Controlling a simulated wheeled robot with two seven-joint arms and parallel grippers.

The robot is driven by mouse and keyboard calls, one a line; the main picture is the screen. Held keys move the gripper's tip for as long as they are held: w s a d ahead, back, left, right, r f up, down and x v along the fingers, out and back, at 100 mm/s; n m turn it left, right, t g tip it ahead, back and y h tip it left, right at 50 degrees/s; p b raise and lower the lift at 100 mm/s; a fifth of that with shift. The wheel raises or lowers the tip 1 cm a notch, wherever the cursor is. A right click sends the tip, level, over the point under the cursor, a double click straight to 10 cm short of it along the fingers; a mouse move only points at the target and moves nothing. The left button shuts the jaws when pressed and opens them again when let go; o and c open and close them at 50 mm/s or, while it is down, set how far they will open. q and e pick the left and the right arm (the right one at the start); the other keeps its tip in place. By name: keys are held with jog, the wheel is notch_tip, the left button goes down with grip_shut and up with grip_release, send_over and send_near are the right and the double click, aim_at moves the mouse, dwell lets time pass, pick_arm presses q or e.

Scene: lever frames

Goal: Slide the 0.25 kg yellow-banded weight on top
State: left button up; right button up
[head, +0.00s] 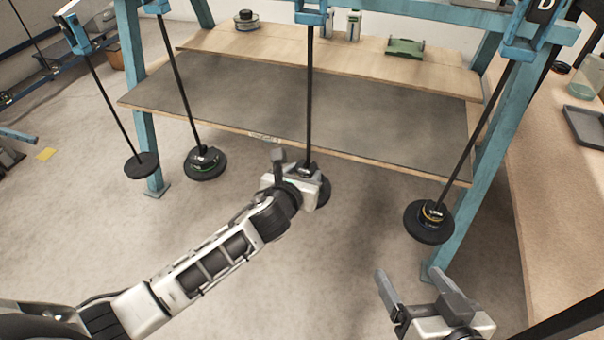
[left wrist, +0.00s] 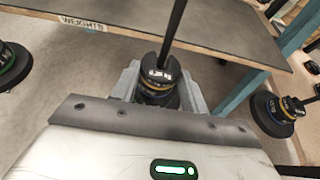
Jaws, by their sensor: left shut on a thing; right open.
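A small black weight (left wrist: 158,82) with a yellow band shows in the left wrist view, between the fingers of my left gripper (left wrist: 160,88). A black rod (head: 309,100) meets its top and runs up to the blue frame. In the head view the weight's dark top (head: 307,169) shows beside the rod, and my left gripper (head: 298,172) is shut on it. A black disc (head: 324,192) shows partly behind the gripper; whether the weight touches it is hidden. My right gripper (head: 425,298) is open and empty at lower right.
Other rods hang nearby: one with a plain disc (head: 142,166), one with a green-banded weight (head: 205,161), one with a yellow-banded weight (head: 431,218). The grey-topped bench (head: 390,120) stands behind; a wooden counter (head: 550,200) is at right.

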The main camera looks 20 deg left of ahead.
pick_arm(q)
jog(key=shift+w, duration=0.6)
jog(key=shift+f, duration=0.45)
dwell(0.5)
jog(key=o, duration=1)
jog(key=shift+o, duration=0.2)
jog(key=shift+s, duration=0.1)
